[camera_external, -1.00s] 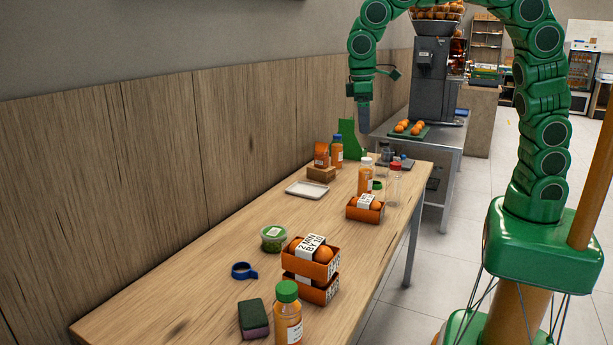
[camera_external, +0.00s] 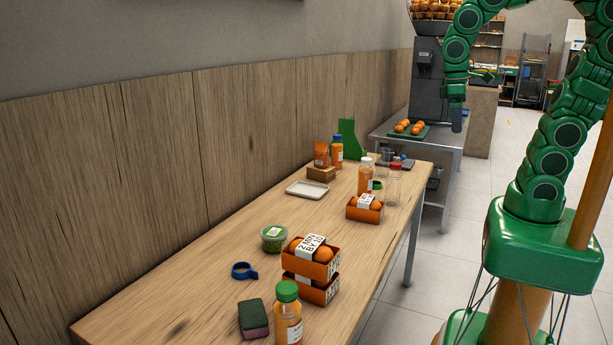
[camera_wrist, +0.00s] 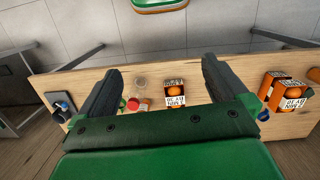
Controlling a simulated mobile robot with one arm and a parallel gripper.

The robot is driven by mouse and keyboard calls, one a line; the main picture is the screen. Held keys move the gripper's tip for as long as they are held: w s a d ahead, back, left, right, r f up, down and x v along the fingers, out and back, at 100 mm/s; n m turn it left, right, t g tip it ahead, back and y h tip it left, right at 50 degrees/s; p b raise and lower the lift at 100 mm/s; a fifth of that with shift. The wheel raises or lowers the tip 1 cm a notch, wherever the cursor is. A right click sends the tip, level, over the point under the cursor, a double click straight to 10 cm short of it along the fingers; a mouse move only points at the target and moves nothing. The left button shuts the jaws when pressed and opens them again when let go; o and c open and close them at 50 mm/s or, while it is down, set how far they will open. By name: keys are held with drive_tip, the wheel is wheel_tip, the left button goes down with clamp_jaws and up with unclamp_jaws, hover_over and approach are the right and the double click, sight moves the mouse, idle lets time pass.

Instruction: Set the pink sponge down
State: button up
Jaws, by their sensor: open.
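The pink sponge (camera_external: 253,319) lies on the near end of the wooden table (camera_external: 190,290), left of a green-capped juice bottle (camera_external: 288,318). Its upper part is dark green and its pink part shows low on the near side. My gripper (camera_external: 457,122) is raised past the table's far right end, in front of the juicer stand, well away from the sponge. In the wrist view my gripper (camera_wrist: 162,66) has its two fingers wide apart with nothing held between them. I do not see the sponge in the wrist view.
Orange crates (camera_external: 311,258), a blue ring (camera_external: 244,271) and a green-lidded tub (camera_external: 273,238) stand near the sponge. A white tray (camera_external: 307,190), another crate (camera_external: 365,209) and bottles (camera_external: 395,187) are farther back. The table's left front is clear.

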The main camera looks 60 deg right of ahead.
drive_tip(key=s+d+f, duration=0.2)
drive_tip(key=s, duration=0.7)
drive_tip(key=shift+f+m, duration=0.3)
drive_tip(key=shift+m, duration=0.1)
idle(0.5)
